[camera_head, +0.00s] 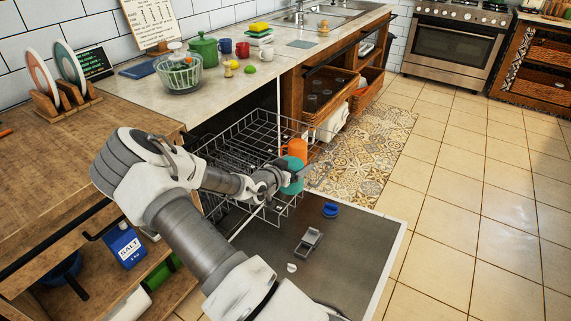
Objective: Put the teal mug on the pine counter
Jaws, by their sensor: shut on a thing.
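The teal mug (296,176) is at the front right of the wire dishwasher rack, partly hidden by my gripper. My gripper (279,178) reaches it from the left and is shut on it. I cannot tell whether the mug touches the rack. A brown wooden counter (60,165), which looks like the pine counter, runs along the left side. Its surface near my arm is bare.
An orange cup (296,148) stands right behind the teal mug in the rack (235,140). The open dishwasher door (350,250) holds a blue item (331,210). Plates in a wooden holder (68,98) occupy the wooden counter's back. The grey counter (215,85) carries a glass bowl and several mugs.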

